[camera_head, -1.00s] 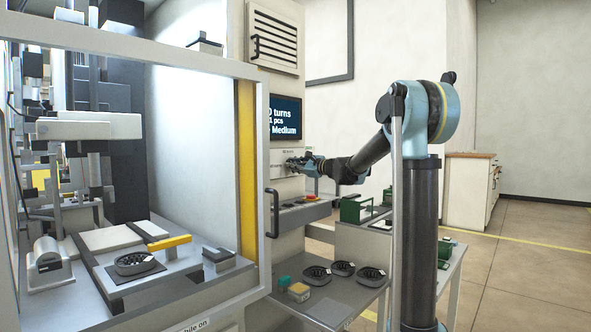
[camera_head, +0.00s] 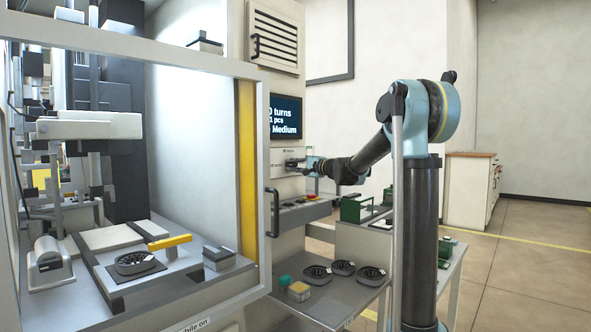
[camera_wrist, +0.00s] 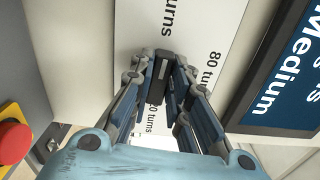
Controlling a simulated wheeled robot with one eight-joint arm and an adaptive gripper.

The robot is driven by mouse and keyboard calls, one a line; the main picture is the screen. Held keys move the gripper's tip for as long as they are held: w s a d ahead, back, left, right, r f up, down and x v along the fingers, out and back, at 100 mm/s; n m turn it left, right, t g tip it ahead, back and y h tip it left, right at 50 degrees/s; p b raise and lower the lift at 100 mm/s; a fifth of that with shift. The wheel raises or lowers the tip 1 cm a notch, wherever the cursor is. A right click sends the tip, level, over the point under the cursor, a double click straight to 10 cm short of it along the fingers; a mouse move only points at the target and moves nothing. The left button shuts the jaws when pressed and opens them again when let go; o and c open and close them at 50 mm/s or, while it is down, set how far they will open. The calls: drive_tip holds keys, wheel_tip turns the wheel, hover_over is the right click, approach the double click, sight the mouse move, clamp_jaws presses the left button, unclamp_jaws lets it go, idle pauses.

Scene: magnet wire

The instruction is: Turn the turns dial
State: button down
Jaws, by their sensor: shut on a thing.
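The turns dial is a dark knob (camera_wrist: 163,72) with a lighter stripe, on a pale panel (camera_wrist: 190,22) with "80 turns" and other "turns" labels around it. In the wrist view my gripper (camera_wrist: 161,75) has a finger on each side of the knob and is shut on it. In the head view my gripper (camera_head: 297,163) is at the panel below the screen, and it largely hides the knob. The screen (camera_head: 285,117) shows text ending in "0 turns", "1 pcs" and "Medium"; its first digits are cut off by the cabinet edge.
A red button (camera_wrist: 14,142) on a yellow base is left of my gripper in the wrist view. A control shelf (camera_head: 300,215) juts out below the panel. The machine's framed door with a handle (camera_head: 272,213) stands left. A table (camera_head: 335,298) holds several dark round parts.

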drive_tip(key=shift+s+a+f+n, duration=0.15)
drive_tip(key=shift+s+a+n, duration=0.05)
drive_tip(key=shift+n, duration=0.4)
drive_tip(key=c, duration=1.5)
unclamp_jaws()
drive_tip(key=shift+w, duration=0.1)
drive_tip(key=shift+d, duration=0.1)
drive_tip(key=shift+d, duration=0.2)
drive_tip(key=v, duration=1.1)
drive_tip(key=shift+s+d, duration=0.15)
drive_tip(key=shift+s, duration=0.1)
